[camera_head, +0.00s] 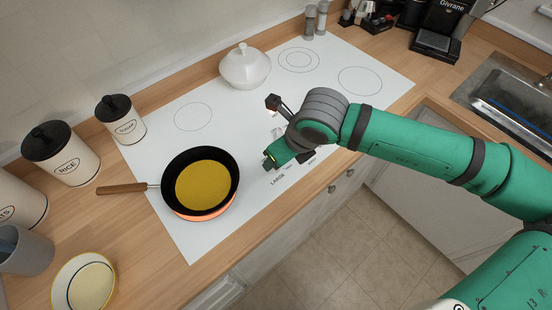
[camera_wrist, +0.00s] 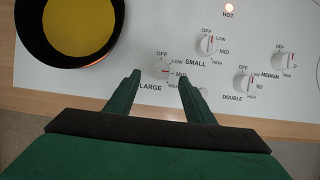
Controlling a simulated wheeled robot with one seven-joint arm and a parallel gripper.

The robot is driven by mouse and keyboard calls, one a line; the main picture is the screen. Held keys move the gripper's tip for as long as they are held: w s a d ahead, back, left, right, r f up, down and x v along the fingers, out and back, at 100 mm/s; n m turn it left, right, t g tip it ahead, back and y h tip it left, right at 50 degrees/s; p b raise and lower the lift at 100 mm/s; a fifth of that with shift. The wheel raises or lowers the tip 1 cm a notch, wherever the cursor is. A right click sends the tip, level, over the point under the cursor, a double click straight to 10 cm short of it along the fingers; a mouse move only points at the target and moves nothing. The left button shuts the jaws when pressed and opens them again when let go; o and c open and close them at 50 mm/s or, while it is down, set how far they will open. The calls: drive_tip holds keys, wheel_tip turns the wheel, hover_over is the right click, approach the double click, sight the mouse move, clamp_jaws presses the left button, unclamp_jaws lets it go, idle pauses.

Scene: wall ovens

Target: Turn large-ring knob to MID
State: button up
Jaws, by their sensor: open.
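The large-ring knob (camera_wrist: 161,69) is a small white round knob above the word LARGE in the wrist view. Its red mark points right, towards the MID print. My gripper (camera_wrist: 160,79) is open, with one green finger on each side of the knob in that view; I cannot tell whether either touches it. In the head view my gripper (camera_head: 275,159) is low over the front edge of the white cooktop (camera_head: 218,228), and the arm hides the knobs there.
A black pan (camera_head: 168,160) with yellow contents stands left of the gripper. The small (camera_wrist: 208,45), double (camera_wrist: 242,84) and medium (camera_wrist: 283,60) knobs are to the right. A white lidded pot (camera_head: 245,68) stands at the back.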

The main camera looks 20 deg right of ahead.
drive_tip(key=shift+v, duration=2.75)
